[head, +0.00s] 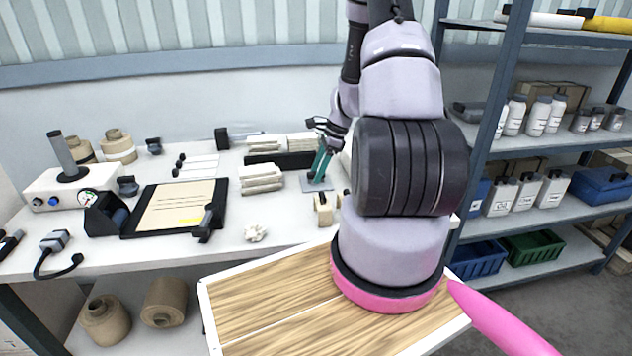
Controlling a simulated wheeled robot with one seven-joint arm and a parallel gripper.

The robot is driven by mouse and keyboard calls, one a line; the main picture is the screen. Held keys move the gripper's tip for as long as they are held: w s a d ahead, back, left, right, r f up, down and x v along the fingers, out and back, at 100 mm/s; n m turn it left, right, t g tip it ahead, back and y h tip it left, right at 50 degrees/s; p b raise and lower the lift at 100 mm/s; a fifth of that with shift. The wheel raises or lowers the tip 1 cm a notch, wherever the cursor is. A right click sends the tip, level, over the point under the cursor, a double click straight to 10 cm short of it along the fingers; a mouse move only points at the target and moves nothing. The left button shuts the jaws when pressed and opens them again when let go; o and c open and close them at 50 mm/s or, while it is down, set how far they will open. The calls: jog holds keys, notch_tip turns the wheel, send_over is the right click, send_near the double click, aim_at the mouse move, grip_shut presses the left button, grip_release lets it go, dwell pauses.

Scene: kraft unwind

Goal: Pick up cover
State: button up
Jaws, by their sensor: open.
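My gripper (319,130) is small in the head view, at the end of my arm over the back middle of the workbench. Its dark fingers are open and seem empty. A teal upright tool (320,163) on a blue-grey plate stands just below it; I cannot tell whether they touch. I cannot tell for certain which thing is the cover. A cream block with a dark top (324,208) sits in front of the plate. My arm hides the bench to the right of the gripper.
The white workbench (150,250) holds a black-framed board (172,207), a stack of cream pads (261,178), a crumpled piece (255,233) and a gauge box (75,190). A wood-topped surface (262,305) is in front. Shelves (540,145) with bottles and bins stand at right.

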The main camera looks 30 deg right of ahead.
jog(key=shift+a+f, duration=0.25)
jog(key=shift+f, duration=0.35)
grip_shut()
jog(key=shift+w+r, duration=0.1)
